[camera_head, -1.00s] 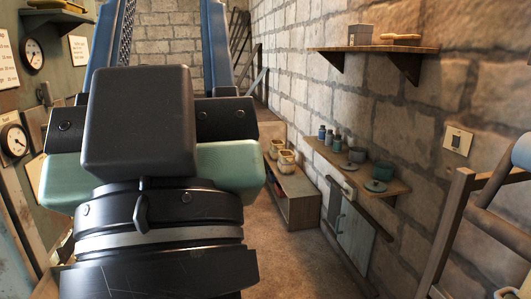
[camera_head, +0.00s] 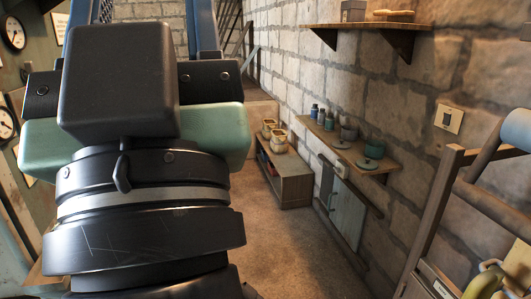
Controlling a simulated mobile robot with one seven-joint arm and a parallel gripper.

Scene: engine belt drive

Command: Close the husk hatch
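My gripper (camera_head: 147,8) points away up the left side of the head view, with its black and teal body filling the foreground. Its two blue fingers stand well apart, with bare wall showing between them. Their tips run out of the top of the frame. A pale blue-grey door panel (camera_head: 348,215) with a small handle is low on the right wall, below a shelf. I cannot tell whether it is the husk hatch, or whether it is fully shut. My gripper is apart from it, to its left. My arm hides much of the left side.
A wall shelf (camera_head: 382,159) with bottles and pots juts out above the panel. A low cabinet (camera_head: 295,185) with jars stands farther back. A wooden frame (camera_head: 432,215) is at the right front. Gauges (camera_head: 14,33) hang at left. The floor (camera_head: 292,250) between is clear.

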